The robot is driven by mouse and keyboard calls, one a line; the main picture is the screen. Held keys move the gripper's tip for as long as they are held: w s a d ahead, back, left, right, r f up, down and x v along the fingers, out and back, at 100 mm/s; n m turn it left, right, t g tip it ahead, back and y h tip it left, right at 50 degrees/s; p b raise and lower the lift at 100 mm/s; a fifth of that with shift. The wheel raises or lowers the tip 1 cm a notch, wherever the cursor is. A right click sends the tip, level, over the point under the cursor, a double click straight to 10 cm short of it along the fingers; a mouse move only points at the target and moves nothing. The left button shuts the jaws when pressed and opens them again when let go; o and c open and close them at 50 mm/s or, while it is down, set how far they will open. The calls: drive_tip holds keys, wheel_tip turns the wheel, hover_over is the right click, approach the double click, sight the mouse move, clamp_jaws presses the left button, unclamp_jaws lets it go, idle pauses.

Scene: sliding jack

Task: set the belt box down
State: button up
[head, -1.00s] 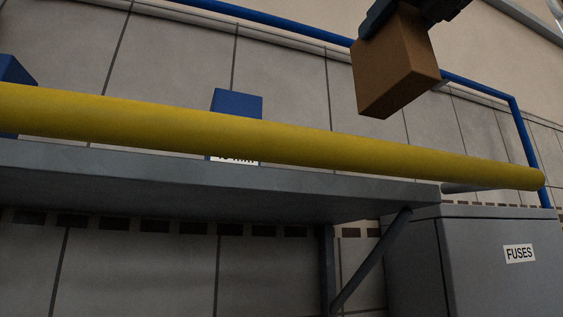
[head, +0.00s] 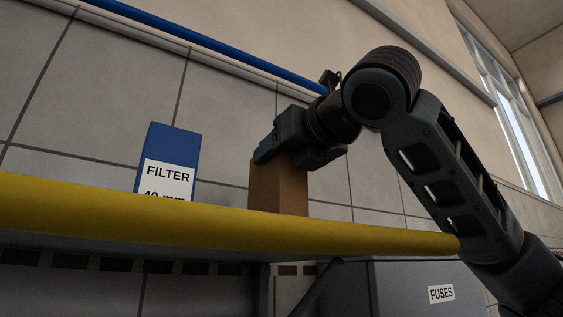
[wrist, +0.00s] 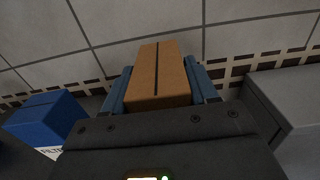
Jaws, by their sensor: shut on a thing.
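The belt box is a plain brown carton (head: 278,190), upright behind the yellow rail in the head view. My gripper (head: 283,158) is shut on its upper part from above. The wrist view shows the carton (wrist: 157,72) with a dark line along its top, between the two blue-grey fingers of my gripper (wrist: 160,88). The yellow rail hides the carton's bottom in the head view, so I cannot tell whether it touches the shelf (head: 150,244).
A blue box labelled FILTER (head: 170,160) stands left of the carton, with a gap between. The yellow rail (head: 200,218) runs along the shelf front. A grey cabinet labelled FUSES (head: 400,290) is below right. A blue pipe (head: 220,45) runs along the tiled wall.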

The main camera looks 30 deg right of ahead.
drive_tip(key=shift+f, duration=0.85)
drive_tip(key=shift+f, duration=0.25)
drive_tip(key=o, duration=1.3)
drive_tip(key=shift+r, duration=0.1)
drive_tip(key=shift+r, duration=0.2)
drive_tip(key=s+b, duration=0.3)
drive_tip(key=s, duration=0.9)
